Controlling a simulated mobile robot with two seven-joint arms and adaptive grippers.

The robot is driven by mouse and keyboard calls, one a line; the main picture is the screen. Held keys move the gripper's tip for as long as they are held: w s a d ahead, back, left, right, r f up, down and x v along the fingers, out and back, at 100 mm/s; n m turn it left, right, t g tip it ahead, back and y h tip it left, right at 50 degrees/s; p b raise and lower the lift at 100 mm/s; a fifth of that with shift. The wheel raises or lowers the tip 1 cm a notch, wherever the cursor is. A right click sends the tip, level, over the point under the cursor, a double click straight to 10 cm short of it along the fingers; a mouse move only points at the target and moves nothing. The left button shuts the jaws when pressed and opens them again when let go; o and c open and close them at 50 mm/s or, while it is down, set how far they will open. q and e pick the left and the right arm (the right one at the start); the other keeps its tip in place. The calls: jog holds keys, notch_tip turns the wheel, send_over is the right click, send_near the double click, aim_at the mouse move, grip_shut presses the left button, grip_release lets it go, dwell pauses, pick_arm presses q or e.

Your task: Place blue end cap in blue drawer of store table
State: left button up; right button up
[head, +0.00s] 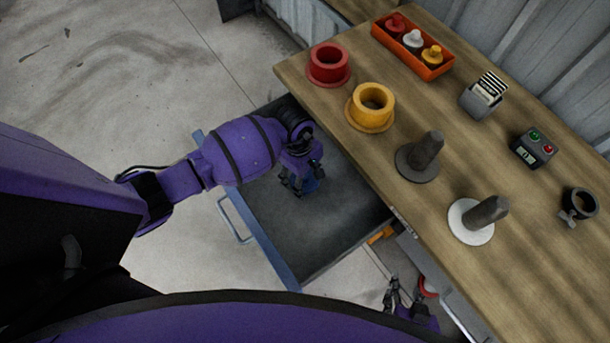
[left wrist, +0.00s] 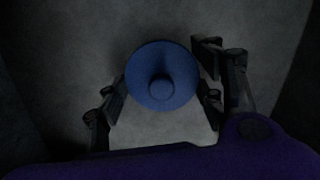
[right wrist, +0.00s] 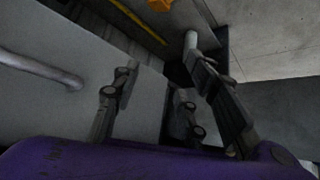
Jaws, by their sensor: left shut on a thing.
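The blue drawer (head: 264,244) is pulled out from under the store table (head: 455,240), with a dark grey floor inside. My left gripper (head: 297,188) reaches down into the drawer and is shut on the blue end cap (head: 310,184). In the left wrist view the end cap (left wrist: 162,75) is a round blue disc with a central knob, between the fingers (left wrist: 158,103). I cannot tell whether it touches the drawer floor. My right gripper (head: 402,300) is low beside the table's front; its fingers (right wrist: 155,95) stand apart with nothing visible held.
On the table stand a red flanged ring (head: 329,66), a yellow one (head: 370,107), a dark spindle (head: 420,158), a white-based spindle (head: 473,222), and an orange tray (head: 440,72) of caps. The drawer handle (head: 233,222) sticks out. Much of the drawer floor is clear.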

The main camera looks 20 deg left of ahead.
pick_arm(q)
jog(key=shift+f, duration=0.1)
jog(key=o, duration=0.6)
jog(key=shift+f, duration=0.15)
jog(key=o, duration=0.5)
jog(key=shift+c, duration=0.2)
notch_tip(320, 180, up, 12)
jog(key=a, duration=0.1)
jog(key=shift+w+a+r+p, duration=0.15)
jog(key=shift+w+r+p, duration=0.1)
jog(key=shift+w+p, duration=0.05)
